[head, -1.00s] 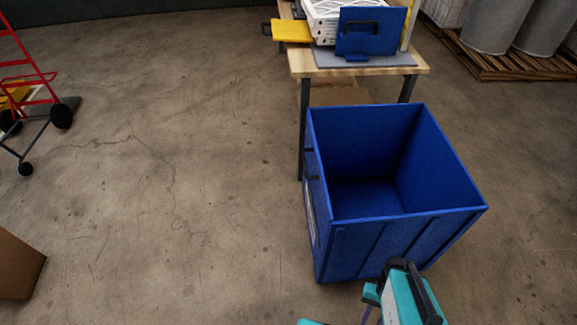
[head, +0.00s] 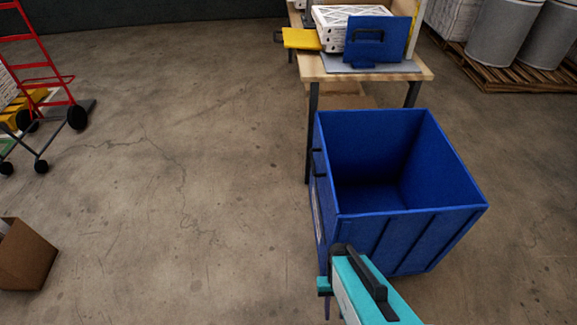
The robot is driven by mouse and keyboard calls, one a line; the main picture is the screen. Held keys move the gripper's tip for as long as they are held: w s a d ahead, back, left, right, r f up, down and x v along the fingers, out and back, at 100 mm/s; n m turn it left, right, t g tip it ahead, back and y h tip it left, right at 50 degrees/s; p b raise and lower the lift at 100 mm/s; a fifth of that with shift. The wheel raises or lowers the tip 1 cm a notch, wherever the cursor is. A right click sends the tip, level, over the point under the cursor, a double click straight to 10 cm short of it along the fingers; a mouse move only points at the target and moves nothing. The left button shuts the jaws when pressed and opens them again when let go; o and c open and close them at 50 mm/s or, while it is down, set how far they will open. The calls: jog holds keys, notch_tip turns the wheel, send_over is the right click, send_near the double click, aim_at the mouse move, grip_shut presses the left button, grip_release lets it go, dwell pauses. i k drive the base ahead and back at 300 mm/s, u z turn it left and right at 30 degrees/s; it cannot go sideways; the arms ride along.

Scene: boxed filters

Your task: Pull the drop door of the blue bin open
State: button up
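The blue bin (head: 400,215) stands on the floor right of centre in the head view. It is upright, open at the top and looks empty. Its left side, seen at a steep angle, carries dark fittings (head: 317,163) near the top and a pale label; this side looks upright and closed. I cannot tell for sure which side is the drop door. My teal and black arm comes in from the bottom edge, in front of the bin's near left corner. My gripper (head: 324,288) shows only in part there, and its fingers are too hidden to judge.
A wooden table (head: 318,70) behind the bin bears boxed white filters (head: 333,25), a blue panel with a handle (head: 376,40) and a yellow piece (head: 301,39). A red hand truck (head: 40,70) and a cardboard box (head: 24,255) are at the left. Floor left of the bin is clear.

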aim_at(326, 190)
jog(key=u, duration=0.1)
jog(key=k, duration=0.2)
jog(key=u, duration=2.1)
jog(key=k, duration=0.65)
jog(key=z, duration=0.25)
jog(key=i, duration=1.65)
jog(key=u, duration=0.25)
